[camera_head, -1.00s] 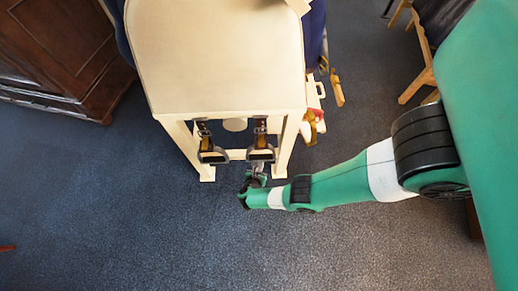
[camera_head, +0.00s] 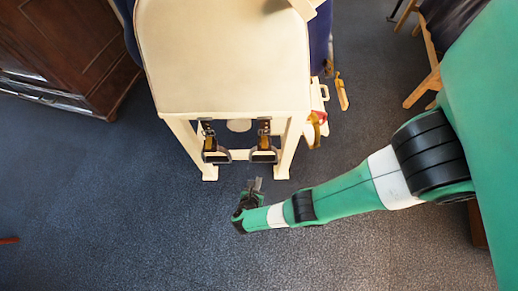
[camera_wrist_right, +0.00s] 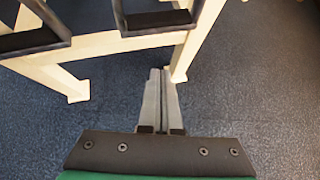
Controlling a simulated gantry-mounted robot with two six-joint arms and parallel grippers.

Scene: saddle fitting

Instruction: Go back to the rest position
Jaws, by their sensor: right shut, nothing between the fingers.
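My right gripper (camera_head: 254,185) hangs over the blue-grey carpet, below and apart from the cream saddle stand in the head view. In the right wrist view its two fingers (camera_wrist_right: 160,100) lie side by side, shut and empty. The right arm comes in from the right. Two stirrups hang at the near side of the stand, a left one (camera_head: 217,156) and a right one (camera_head: 265,156); parts of both show at the top of the right wrist view. My left gripper is not in view.
The cream stand (camera_head: 222,60) has legs reaching the floor near my right gripper. A brown wooden cabinet (camera_head: 60,50) stands at upper left. A wooden-framed chair (camera_head: 428,60) is at upper right. Small items hang at the stand's right side. The carpet in front is mostly clear.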

